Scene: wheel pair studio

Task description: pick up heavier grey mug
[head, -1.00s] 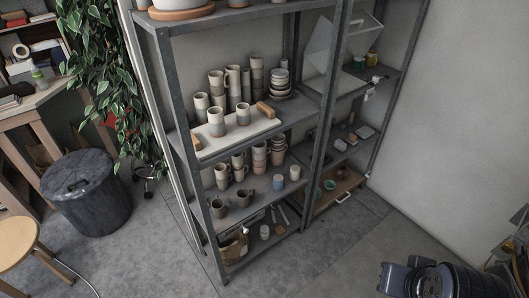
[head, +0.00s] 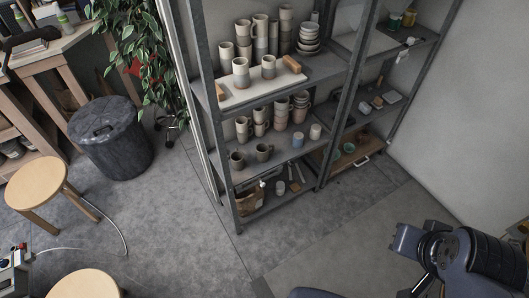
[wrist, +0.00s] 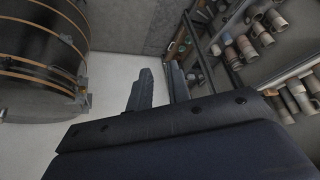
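Two two-tone mugs, pale above and grey below, stand on a white board: a left one (head: 240,73) and a right one (head: 268,67). I cannot tell by sight which mug is heavier. My gripper (wrist: 160,80) is open, with an empty gap between its fingers in the wrist view. It is far from the mugs. Shelved mugs (wrist: 247,48) show at the right of that view, strongly tilted.
The grey metal rack (head: 212,130) has upright posts beside the mugs. Stacked cups and bowls (head: 308,38) crowd its shelves. A dark bin (head: 110,140), a wooden stool (head: 37,182) and another stool (head: 85,284) stand left. The floor (head: 190,235) before the rack is clear.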

